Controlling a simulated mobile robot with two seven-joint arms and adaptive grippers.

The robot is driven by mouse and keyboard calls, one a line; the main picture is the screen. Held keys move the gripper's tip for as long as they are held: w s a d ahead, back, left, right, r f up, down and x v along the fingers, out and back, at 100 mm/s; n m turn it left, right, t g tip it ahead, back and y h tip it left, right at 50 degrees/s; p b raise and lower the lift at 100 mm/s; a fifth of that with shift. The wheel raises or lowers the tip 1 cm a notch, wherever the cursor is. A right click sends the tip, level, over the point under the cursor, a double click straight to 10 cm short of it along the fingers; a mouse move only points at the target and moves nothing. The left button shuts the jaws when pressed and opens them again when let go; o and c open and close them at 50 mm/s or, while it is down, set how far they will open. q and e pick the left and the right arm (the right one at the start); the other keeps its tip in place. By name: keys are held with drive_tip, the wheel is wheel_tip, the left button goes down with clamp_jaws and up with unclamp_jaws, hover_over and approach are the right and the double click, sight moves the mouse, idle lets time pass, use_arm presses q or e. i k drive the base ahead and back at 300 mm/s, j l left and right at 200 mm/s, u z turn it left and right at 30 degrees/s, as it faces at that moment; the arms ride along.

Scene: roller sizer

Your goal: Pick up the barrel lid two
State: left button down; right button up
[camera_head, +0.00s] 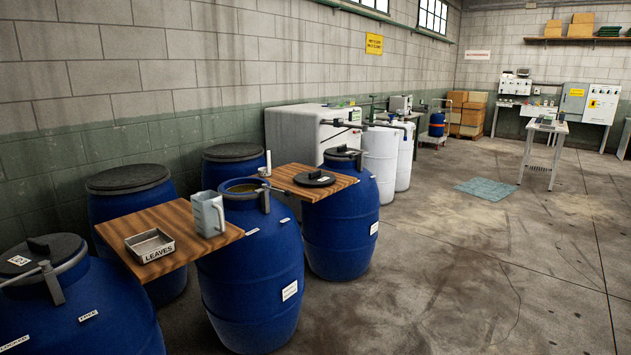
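A black round barrel lid (314,179) with a raised handle and a small pale label lies flat on the right wooden board. Its label is too small to read, so I cannot tell if it is lid two. Another black lid (38,252), with a handle and white label, sits on the front left blue barrel (85,315). A third handled lid (344,152) sits on the right blue barrel (342,225). The middle blue barrel (255,270) is open at the top, showing a yellowish-brown inside. Neither of my grippers is in view.
A grey jug (207,213) and a metal tray marked LEAVES (150,245) stand on the left board (180,222). Two lidded barrels stand behind.

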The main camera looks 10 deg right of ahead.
sight(317, 177)
drive_tip(key=i+l, duration=0.6)
drive_tip(key=i+l+u, duration=0.1)
drive_tip(key=i+l, duration=1.1)
drive_tip(key=l, duration=0.15)
drive_tip(key=i+l+u, duration=0.1)
drive_tip(key=i+l, duration=0.45)
drive_tip(key=l, duration=0.15)
